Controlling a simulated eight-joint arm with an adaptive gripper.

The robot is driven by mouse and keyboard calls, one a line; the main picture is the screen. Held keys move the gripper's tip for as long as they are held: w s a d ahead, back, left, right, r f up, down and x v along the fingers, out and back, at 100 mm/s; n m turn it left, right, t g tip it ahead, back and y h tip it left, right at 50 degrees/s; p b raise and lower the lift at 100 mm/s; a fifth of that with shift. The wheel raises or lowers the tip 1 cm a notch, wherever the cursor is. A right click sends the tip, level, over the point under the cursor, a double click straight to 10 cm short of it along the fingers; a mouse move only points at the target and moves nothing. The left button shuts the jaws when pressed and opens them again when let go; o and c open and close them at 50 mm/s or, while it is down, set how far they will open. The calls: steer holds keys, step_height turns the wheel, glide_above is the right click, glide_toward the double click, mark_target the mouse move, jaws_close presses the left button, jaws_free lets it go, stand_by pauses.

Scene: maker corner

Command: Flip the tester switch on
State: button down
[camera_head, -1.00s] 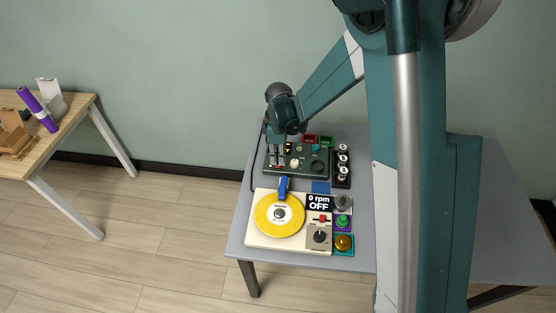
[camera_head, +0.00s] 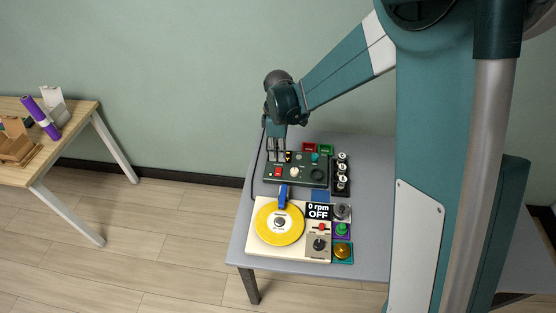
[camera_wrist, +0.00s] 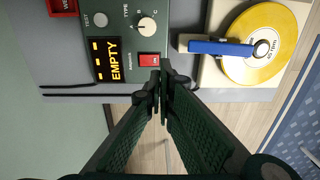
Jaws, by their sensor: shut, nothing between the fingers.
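The tester (camera_head: 305,171) is a dark green box at the back of the grey table. Its red rocker switch (camera_wrist: 149,60) shows in the wrist view, and also in the head view (camera_head: 278,172). Its small display (camera_wrist: 108,59) is lit and reads "EMPTY" in orange letters. A white pointer knob (camera_wrist: 146,26) sits beside the switch, under the letters A, B, C. My gripper (camera_wrist: 161,78) is shut and empty. Its fingertips show just beside the switch in the wrist view; in the head view my gripper (camera_head: 276,158) hangs over the tester's left back part, apparently above it.
A cream turntable-like device (camera_head: 260,247) with a yellow disc (camera_head: 267,231) and blue arm (camera_head: 283,197) stands in front; its screen (camera_head: 319,211) reads "0 rpm OFF". Red and green bins (camera_head: 309,147) lie behind the tester. A black rack (camera_head: 341,191) stands right.

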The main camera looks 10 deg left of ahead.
steer(key=shift+s+r, duration=0.15)
steer(key=shift+r, duration=1.1)
steer(key=shift+s+r, duration=0.15)
steer(key=shift+r, duration=1.05)
steer(key=s+d+r+m+t, duration=0.2)
steer(key=s+d+r+m, duration=0.25)
steer(key=d+r, duration=0.4)
steer(key=s+d+r+m+t, duration=0.1)
steer(key=s+d+r+m, duration=0.35)
steer(key=d+r, duration=0.35)
steer(key=s+d+r+m+t, duration=0.2)
steer(key=s+d+m+t, duration=0.2)
steer(key=s+d+m, duration=0.5)
steer(key=shift+s+d+t, duration=0.4)
steer(key=shift+s+d, duration=2.55)
steer(key=shift+s, duration=0.75)
